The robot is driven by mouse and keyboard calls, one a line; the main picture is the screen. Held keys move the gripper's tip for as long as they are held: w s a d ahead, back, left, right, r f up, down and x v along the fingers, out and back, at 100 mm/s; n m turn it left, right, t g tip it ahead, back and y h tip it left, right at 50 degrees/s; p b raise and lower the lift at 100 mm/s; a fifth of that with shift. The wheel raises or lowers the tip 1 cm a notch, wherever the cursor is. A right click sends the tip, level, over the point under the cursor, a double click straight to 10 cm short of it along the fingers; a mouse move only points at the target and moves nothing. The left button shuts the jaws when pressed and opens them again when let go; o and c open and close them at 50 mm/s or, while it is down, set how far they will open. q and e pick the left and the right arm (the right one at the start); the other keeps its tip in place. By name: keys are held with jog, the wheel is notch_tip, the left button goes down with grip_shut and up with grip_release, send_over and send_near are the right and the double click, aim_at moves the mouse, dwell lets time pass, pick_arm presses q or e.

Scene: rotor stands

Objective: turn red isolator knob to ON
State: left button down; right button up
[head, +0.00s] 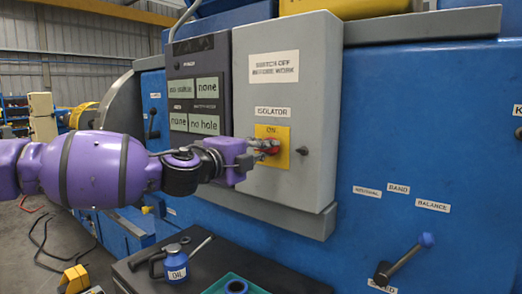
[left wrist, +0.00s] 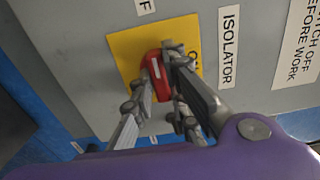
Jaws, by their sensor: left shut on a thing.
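The red isolator knob (head: 270,148) is on a yellow plate (head: 273,133) on the grey cabinet front, under the ISOLATOR label (head: 272,112). ON shows at the plate's top in the head view. My left gripper (head: 262,148) reaches in from the left and is shut on the knob. In the left wrist view its fingers (left wrist: 156,78) stand on either side of the red knob (left wrist: 154,72), which has a white mark line. The fingers hide part of the knob and of the ON text, so I cannot tell its exact setting. My right gripper is not in view.
A dark panel (head: 180,95) with green displays stands left of the grey cabinet (head: 310,90). A small black knob (head: 302,151) sits right of the yellow plate. Below are a blue oil can (head: 175,265) and a green tray (head: 230,278) on a dark bench. A lever (head: 405,260) sticks out at lower right.

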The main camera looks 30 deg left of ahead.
pick_arm(q)
jog(key=m+b, duration=0.1)
jog(key=m, duration=1.6)
jog(key=shift+m, duration=0.4)
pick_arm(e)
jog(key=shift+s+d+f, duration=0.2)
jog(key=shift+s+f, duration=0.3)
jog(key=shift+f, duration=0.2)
pick_arm(q)
jog(key=shift+r, duration=0.1)
jog(key=c, duration=1.7)
grip_release()
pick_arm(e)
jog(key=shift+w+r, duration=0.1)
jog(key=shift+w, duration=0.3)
